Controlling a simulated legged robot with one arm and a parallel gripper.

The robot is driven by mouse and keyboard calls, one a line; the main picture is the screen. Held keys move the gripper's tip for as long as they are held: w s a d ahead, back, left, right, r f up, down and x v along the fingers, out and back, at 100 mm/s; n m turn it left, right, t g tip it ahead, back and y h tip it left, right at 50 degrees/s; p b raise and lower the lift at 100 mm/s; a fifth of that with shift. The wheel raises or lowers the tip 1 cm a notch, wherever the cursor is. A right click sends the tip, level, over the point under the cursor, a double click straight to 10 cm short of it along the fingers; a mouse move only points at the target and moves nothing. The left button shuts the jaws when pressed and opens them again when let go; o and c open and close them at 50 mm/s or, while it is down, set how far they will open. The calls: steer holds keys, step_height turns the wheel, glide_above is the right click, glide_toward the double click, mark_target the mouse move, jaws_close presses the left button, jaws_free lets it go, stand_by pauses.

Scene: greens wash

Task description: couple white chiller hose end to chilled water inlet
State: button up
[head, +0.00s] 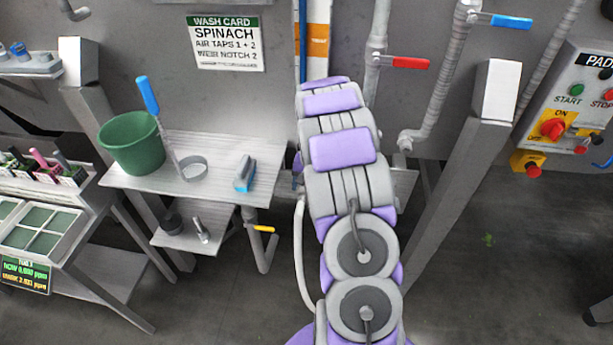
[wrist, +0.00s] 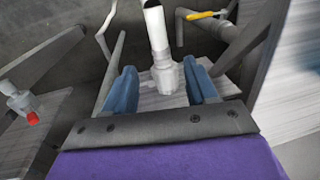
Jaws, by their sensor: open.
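My gripper (wrist: 160,68) is open in the wrist view, with a blue finger on each side of a pale fitting (wrist: 168,76). A white tube (wrist: 155,26) joins this fitting; it looks like the white hose end. I cannot tell whether either finger touches it. In the head view my arm hides the gripper and the fitting. A white hose (head: 299,250) curves down left of my arm there. I cannot identify the chilled water inlet for certain. A pale fitting with a red end (wrist: 33,117) shows at the wrist view's left.
A steel bench (head: 222,151) holds a green bucket (head: 133,145) and a blue-handled tool (head: 148,95). A yellow-handled valve (head: 263,229) is below it. Pipes with a red lever (head: 410,63) and a blue lever (head: 511,22) are on the wall.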

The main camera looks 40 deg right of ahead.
mark_target(298, 217)
steer(key=f, duration=0.2)
steer(key=f+b, duration=0.1)
steer(key=f, duration=0.2)
steer(key=w+a+f, duration=0.1)
steer(key=f, duration=0.2)
steer(key=shift+f, duration=0.45)
steer(key=shift+d, duration=0.1)
steer(key=shift+c, duration=0.4)
jaws_close()
steer(key=shift+s+a+b, duration=0.4)
steer(key=shift+s+a, duration=0.55)
steer(key=shift+a, duration=0.2)
steer(key=shift+s+a+b, duration=0.35)
steer(key=shift+s+a, duration=0.55)
steer(key=shift+a, duration=0.2)
steer(key=shift+a, duration=0.1)
